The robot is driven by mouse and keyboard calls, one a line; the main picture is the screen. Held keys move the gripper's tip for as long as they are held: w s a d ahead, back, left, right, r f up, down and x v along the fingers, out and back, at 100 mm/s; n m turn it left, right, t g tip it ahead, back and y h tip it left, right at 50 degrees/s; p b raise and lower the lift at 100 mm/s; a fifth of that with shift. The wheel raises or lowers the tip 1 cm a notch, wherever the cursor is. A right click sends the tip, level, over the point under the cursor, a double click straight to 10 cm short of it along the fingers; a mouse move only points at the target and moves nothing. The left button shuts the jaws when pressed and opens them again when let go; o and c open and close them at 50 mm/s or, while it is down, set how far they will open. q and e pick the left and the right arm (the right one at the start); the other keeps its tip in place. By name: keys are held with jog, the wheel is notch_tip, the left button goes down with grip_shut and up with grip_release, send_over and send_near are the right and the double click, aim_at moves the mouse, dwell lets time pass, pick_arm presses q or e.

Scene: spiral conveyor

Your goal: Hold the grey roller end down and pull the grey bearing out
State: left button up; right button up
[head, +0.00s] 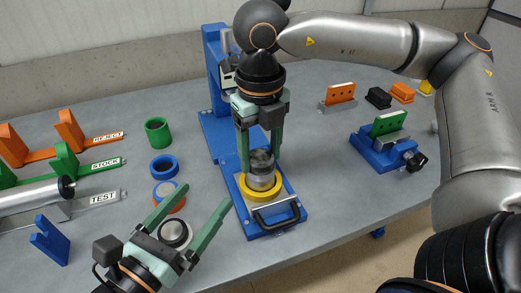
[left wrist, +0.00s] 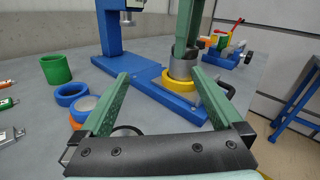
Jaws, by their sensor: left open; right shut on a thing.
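A grey cylindrical piece (head: 261,181) stands upright in the yellow ring (head: 245,192) of the blue fixture (head: 283,217). Its upper part is darker; I cannot tell clearly where roller end and bearing meet. My right gripper (head: 261,163) points straight down and is shut on this upper part.
A grey ringed disc (head: 174,233) lies by the left gripper's fingers. A green ring (head: 157,132), a blue ring (head: 164,167) and an orange-and-blue ring (head: 168,197) stand left of the blue press (head: 217,125). Labelled racks (head: 95,165) are at the far left.

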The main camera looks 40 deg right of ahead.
aim_at(252, 178)
pick_arm(q)
jog(key=s, duration=0.1)
jog(key=s+m+g, duration=0.1)
jog(key=s+d+f+m, duration=0.1)
jog(key=shift+s+h, duration=0.1)
jog(key=shift+h, duration=0.2)
jog(key=shift+s+d+m, duration=0.1)
jog(key=shift+s+m, duration=0.15)
jog(key=shift+m, duration=0.15)
jog(key=shift+d, duration=0.2)
jog(key=x, duration=1.1)
jog(key=shift+d+f, duration=0.1)
jog(key=shift+d, duration=0.15)
grip_shut()
dwell(0.4)
grip_release()
